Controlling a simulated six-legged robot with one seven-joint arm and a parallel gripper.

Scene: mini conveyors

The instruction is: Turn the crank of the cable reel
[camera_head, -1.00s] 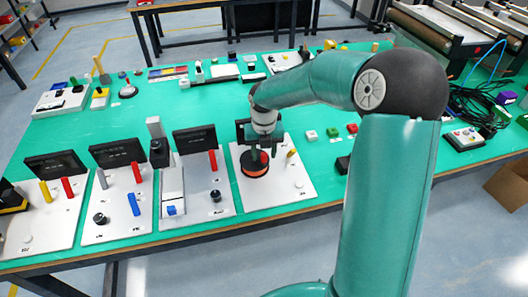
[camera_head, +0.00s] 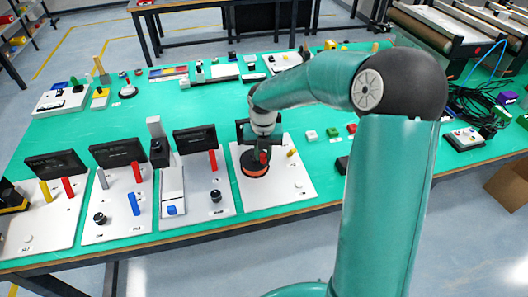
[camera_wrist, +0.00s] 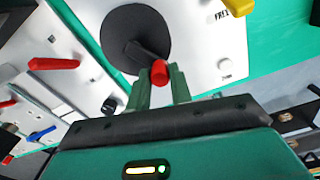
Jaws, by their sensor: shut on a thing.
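The cable reel (camera_head: 255,170) is a round disc with an orange rim on a white panel; in the wrist view it is a dark disc (camera_wrist: 122,28). A dark crank arm (camera_wrist: 143,50) runs from its middle to a red knob (camera_wrist: 160,72). My gripper (camera_wrist: 161,76) is shut on the red knob, with a green finger on each side of it. In the head view my gripper (camera_head: 263,150) is above the reel, and its fingers and the knob are small and partly hidden.
The reel's white panel (camera_head: 300,187) also carries a yellow lever (camera_head: 291,153). To its left stand panels with black displays (camera_head: 195,139), red levers (camera_head: 213,161) and a blue lever (camera_head: 134,204). Free green table top (camera_head: 230,105) lies behind the panels.

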